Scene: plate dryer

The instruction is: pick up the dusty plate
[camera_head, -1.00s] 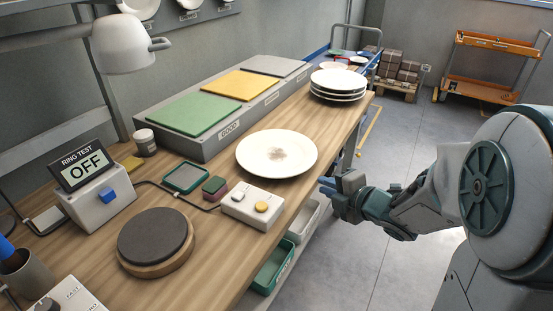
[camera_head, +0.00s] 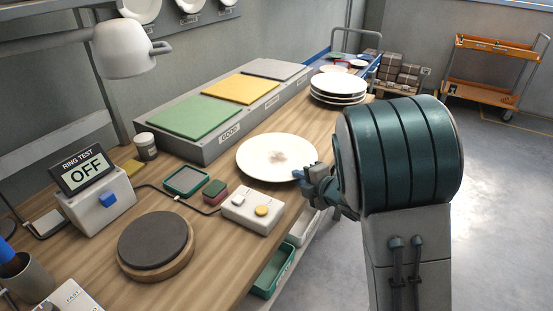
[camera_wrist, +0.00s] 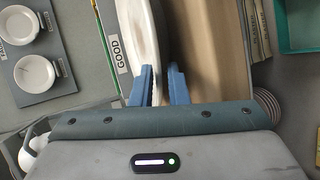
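The dusty plate (camera_head: 270,160) is white with a brownish smudge in its middle. It lies on the wooden bench in front of the green pad. My gripper (camera_head: 305,174) is at the plate's right rim in the head view. In the wrist view the two blue fingers of my gripper (camera_wrist: 162,80) stand apart, with a gap between them. The plate's rim (camera_wrist: 142,32) shows edge-on and reaches between the fingertips. I see no clear grip on it. The arm hides part of the gripper in the head view.
A stack of white plates (camera_head: 338,88) stands behind at the bench's far end. The long grey block with green (camera_head: 195,117), yellow and grey pads lies behind the plate. A white button box (camera_head: 252,209) and a round dark turntable (camera_head: 155,240) are at the front.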

